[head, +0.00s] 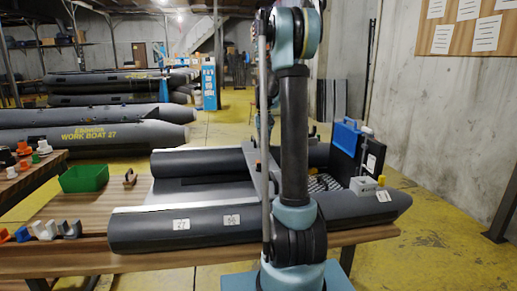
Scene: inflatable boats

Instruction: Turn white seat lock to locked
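A dark grey inflatable boat (160,229) lies on a wooden table, with two thick side tubes and two small white labels on the near one. A grey plank-like seat (260,185) crosses it, partly hidden behind my arm. My gripper is not visible; my arm rises through the middle of the view.
A green bin (84,178) and a brown handled piece (130,178) are on the table (60,210) left of the boat. Small orange, blue and grey parts line its front left. A dark case (372,155) with blue stands at the boat's right end. More boats (95,135) are behind.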

